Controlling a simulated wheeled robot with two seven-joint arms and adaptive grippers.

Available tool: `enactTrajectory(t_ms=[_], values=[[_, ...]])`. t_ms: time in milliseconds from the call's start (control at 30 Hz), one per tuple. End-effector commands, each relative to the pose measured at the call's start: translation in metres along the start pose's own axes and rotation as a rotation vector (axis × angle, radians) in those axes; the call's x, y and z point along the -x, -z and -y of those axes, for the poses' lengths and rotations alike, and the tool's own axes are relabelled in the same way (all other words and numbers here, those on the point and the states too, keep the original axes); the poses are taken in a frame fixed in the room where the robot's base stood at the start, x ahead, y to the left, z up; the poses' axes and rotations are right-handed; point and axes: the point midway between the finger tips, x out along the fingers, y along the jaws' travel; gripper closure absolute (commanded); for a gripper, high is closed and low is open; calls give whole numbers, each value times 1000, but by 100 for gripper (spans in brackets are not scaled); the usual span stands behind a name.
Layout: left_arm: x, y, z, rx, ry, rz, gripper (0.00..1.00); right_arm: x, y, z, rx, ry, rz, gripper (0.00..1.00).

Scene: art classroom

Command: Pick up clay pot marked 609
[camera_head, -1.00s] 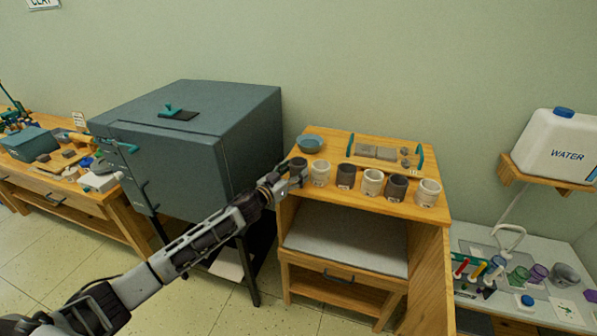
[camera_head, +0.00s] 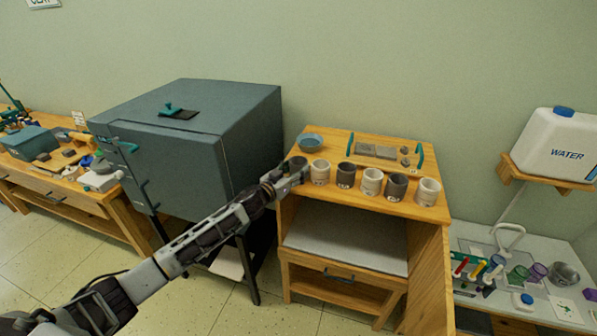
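A row of clay pots stands upright along the front of the wooden table (camera_head: 430,212). From left to right they are a dark pot (camera_head: 298,162), a white pot (camera_head: 320,170), a dark pot (camera_head: 346,173), a white pot (camera_head: 372,180), a dark pot (camera_head: 396,185) and a white pot (camera_head: 428,190). Small labels show on their fronts, too small to read, so I cannot tell which is 609. My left gripper (camera_head: 296,173) is at the leftmost dark pot and overlaps its lower front. I cannot tell whether it touches or grips the pot. My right gripper is not in view.
A blue bowl (camera_head: 310,143) sits behind the leftmost pots, beside a board (camera_head: 377,150) with teal handles. A large grey kiln (camera_head: 200,130) stands close on the left. A water container (camera_head: 560,145) is on a shelf at right.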

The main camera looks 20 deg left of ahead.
Motion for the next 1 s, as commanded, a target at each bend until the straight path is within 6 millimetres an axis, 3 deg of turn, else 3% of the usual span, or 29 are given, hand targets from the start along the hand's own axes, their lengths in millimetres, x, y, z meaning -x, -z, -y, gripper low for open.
enactTrajectory(t_ms=[333,567,1000], values=[[0,2,0,-1,0,-1,74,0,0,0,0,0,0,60],[0,14,1,-3,0,-3,74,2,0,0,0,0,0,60],[0,73,1,-3,0,-4,74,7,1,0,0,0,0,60]])
